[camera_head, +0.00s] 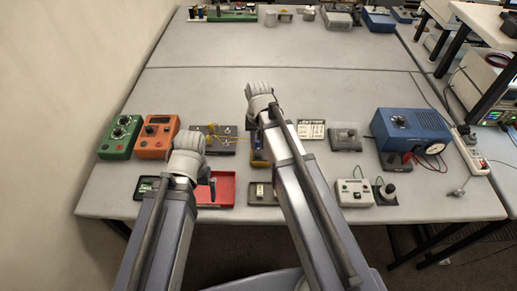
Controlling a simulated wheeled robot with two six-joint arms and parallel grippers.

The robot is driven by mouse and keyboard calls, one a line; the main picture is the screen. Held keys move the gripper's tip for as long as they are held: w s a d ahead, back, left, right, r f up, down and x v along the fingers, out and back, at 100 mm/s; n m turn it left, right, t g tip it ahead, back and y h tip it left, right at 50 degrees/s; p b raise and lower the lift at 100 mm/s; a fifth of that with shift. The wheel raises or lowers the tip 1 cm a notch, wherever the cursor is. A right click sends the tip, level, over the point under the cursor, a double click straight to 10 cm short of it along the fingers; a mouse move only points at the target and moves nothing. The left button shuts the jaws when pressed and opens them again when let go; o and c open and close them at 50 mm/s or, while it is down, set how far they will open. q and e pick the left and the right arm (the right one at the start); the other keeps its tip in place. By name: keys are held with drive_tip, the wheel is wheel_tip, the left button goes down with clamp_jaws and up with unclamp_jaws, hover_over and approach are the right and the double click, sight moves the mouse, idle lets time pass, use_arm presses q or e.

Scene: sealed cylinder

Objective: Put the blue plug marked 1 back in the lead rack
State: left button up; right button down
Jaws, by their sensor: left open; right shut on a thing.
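My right gripper (254,127) is over the middle of the bench, mostly hidden by its own wrist and arm. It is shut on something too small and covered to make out. A dark panel (216,130) with yellow leads lies just left of it, and the leads run toward the gripper. A dark blue and yellow upright piece (258,155) stands just below it, partly behind my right arm. My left gripper (211,186) is open over the red tray (223,192). I cannot pick out the blue plug's number or tell for sure which piece is the lead rack.
Green (121,136) and orange (157,137) meters stand at the left. A white card tray (311,129), a grey box (345,138), a white switch box (354,192) and a blue gauge unit (411,129) are at the right.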

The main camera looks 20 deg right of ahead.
use_arm(q)
drive_tip(key=shift+r+p, duration=1.25)
drive_tip(key=shift+r, duration=0.15)
use_arm(e)
drive_tip(key=shift+r, duration=1.4)
drive_tip(key=shift+a, duration=0.1)
